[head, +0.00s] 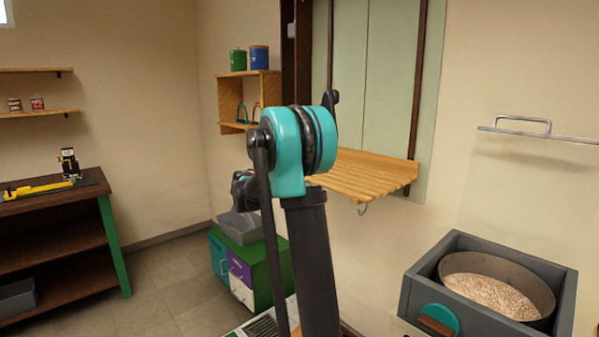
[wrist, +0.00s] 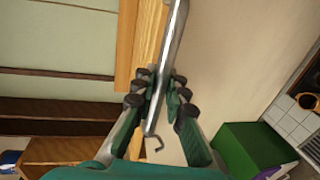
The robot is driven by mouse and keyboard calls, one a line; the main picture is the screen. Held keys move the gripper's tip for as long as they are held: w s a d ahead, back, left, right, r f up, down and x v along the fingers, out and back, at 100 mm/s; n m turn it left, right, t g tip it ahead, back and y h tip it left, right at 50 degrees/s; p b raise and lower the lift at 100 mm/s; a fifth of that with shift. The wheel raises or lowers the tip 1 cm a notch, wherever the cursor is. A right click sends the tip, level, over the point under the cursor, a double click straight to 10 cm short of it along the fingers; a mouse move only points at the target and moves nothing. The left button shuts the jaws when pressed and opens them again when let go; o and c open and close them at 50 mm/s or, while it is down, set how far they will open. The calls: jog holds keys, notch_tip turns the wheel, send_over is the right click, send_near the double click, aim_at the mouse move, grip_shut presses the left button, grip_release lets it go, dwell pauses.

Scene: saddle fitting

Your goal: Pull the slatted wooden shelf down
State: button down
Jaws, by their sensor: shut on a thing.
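The slatted wooden shelf (head: 375,172) juts out from a pale green wall panel in the head view, its slats lying roughly level. A small metal hook (head: 362,209) hangs below its edge. In the wrist view the shelf's wooden edge (wrist: 146,40) shows beside a shiny metal bar (wrist: 172,45). My gripper (wrist: 156,95) is shut on this bar, with finger pads on both sides of it. A small hook shows just beyond the bar's lower end. In the head view my arm covers the shelf's left part and hides my gripper.
A grey box with a round pan of pellets (head: 497,285) stands at the lower right. A metal rail (head: 537,130) is on the wall above it. A green cabinet (head: 262,262) with coloured drawers stands behind my arm. A workbench (head: 50,205) is at the left, with open floor between.

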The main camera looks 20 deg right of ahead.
jog(key=shift+a+f, duration=0.1)
jog(key=shift+f, duration=0.35)
jog(key=c, duration=1.5)
grip_release()
jog(key=shift+c, duration=0.2)
jog(key=v, duration=1.2)
